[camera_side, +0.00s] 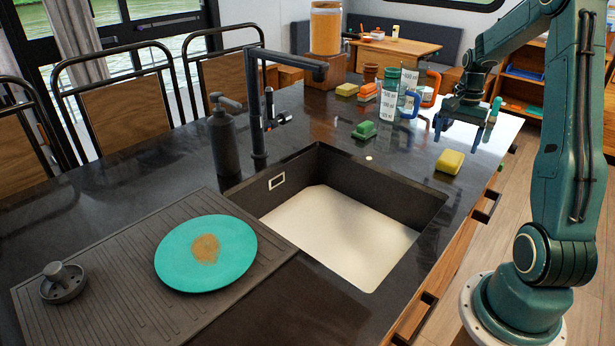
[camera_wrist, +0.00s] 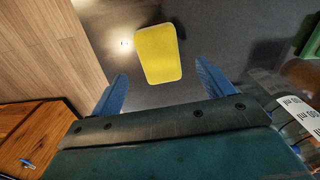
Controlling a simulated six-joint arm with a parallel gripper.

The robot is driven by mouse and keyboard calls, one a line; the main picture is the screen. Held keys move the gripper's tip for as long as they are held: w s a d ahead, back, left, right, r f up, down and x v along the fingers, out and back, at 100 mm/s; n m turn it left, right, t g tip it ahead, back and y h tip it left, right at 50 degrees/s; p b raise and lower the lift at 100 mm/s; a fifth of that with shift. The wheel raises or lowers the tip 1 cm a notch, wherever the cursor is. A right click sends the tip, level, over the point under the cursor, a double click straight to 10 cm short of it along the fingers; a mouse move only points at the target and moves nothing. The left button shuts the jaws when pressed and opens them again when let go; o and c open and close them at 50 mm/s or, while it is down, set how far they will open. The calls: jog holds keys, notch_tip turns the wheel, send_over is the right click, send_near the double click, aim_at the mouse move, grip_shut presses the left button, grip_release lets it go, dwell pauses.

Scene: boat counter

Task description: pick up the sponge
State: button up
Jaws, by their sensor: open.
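A yellow sponge (camera_side: 450,161) lies on the dark counter right of the sink, near the counter's front edge. It also shows in the wrist view (camera_wrist: 158,53), beyond my fingertips and between their lines. My gripper (camera_side: 464,132) is above the counter, a little above and behind the sponge in the side view. Its two blue fingers (camera_wrist: 164,84) are spread apart with nothing between them. The gripper does not touch the sponge.
A green brush or scrubber (camera_side: 364,130) lies left of the sponge. Measuring cups (camera_side: 388,97) and more sponges (camera_side: 347,89) stand farther back. The sink (camera_side: 340,230) opens in front, with a teal plate (camera_side: 180,255) on the drainboard.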

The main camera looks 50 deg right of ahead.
aim_at(451, 156)
jog(key=shift+f, duration=2.5)
jog(key=c, duration=1.1)
jog(key=shift+o, duration=0.2)
jog(key=shift+r, duration=0.1)
notch_tip(451, 156, up, 20)
